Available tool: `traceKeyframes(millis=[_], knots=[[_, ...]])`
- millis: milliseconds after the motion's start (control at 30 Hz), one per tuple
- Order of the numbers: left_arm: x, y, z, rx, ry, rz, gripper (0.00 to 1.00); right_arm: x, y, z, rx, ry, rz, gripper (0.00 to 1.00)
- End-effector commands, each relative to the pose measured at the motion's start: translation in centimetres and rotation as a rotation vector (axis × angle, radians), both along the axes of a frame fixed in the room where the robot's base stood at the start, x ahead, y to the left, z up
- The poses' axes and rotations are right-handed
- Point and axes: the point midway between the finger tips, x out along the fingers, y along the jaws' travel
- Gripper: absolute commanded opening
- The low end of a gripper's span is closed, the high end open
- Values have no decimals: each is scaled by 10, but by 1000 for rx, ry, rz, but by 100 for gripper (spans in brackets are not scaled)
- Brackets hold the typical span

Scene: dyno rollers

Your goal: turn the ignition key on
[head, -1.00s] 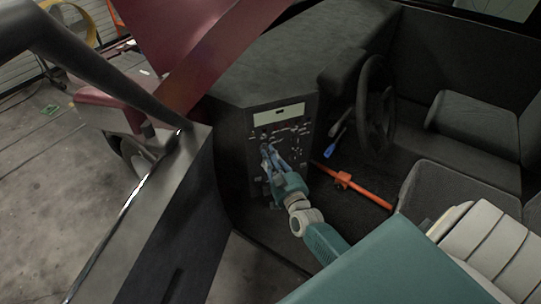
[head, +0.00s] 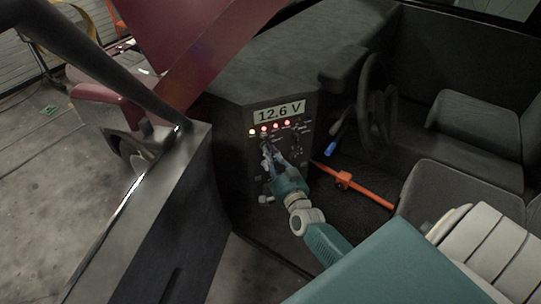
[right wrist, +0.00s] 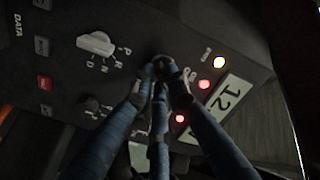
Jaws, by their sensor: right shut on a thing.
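My right gripper (head: 268,152) reaches the black control panel (head: 308,157) inside the vehicle cab. In the right wrist view its fingers (right wrist: 163,84) are closed around a small dark part, the ignition key (right wrist: 163,66); the fingers hide most of it, so its exact angle cannot be told. The panel display (head: 279,111) is lit and reads 12.6 V. Several warning lamps (head: 287,123) glow in a row below it. My left gripper is not in view.
A white selector knob (right wrist: 95,43) marked P, R, N, D and a dark knob (right wrist: 90,104) sit beside the fingers. A steering wheel (head: 365,105), a blue-tipped lever (head: 331,148) and an orange bar (head: 362,187) are to the right. Seats stand further right.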

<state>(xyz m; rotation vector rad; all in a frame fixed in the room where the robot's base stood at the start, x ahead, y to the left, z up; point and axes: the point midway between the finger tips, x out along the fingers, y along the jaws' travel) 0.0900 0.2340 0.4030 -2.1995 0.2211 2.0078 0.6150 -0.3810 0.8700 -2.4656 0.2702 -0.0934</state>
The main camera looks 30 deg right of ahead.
Motion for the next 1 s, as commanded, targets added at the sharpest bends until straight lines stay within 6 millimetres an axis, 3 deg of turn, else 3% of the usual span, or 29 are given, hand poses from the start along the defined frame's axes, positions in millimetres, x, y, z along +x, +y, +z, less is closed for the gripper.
traceKeyframes(millis=[300,767,800,900,1000], knots=[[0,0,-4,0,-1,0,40,0,0,-1,104,-23,0,0],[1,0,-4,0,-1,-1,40,0,0,-1,120,-26,1,0],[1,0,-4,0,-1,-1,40,0,0,-1,119,-25,0,15],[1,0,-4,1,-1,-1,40,0,0,-1,119,-26,1,33],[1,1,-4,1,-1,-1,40,0,0,-1,119,-26,1,33]])
